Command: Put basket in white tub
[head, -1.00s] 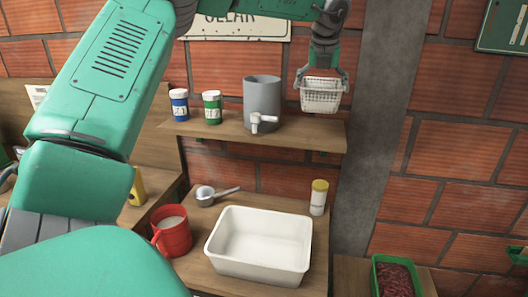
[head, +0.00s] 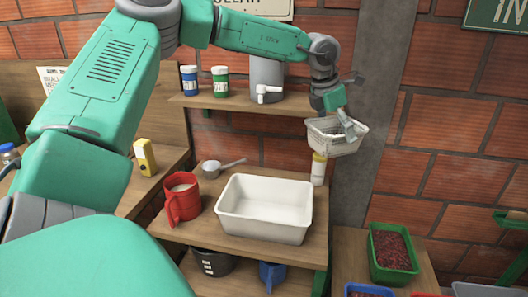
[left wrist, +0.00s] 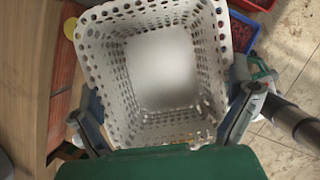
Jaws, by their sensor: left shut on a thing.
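A white perforated basket (head: 338,137) hangs in the air at the right of the head view, held by my left gripper (head: 343,118). In the left wrist view the basket (left wrist: 150,70) opens toward the camera and looks empty, with a finger of the gripper (left wrist: 165,125) at each side. The basket is slightly tilted, in front of the grey post, to the right of and above the white tub (head: 265,207). The tub is empty and stands on the lower wooden table. My right gripper is not in view.
A yellow-capped white shaker (head: 318,170) stands behind the tub, just below the basket. A red mug (head: 182,198) and a metal scoop (head: 222,167) are left of the tub. The wooden shelf (head: 240,103) holds a grey dispenser (head: 267,76). A green crate (head: 392,252) is at lower right.

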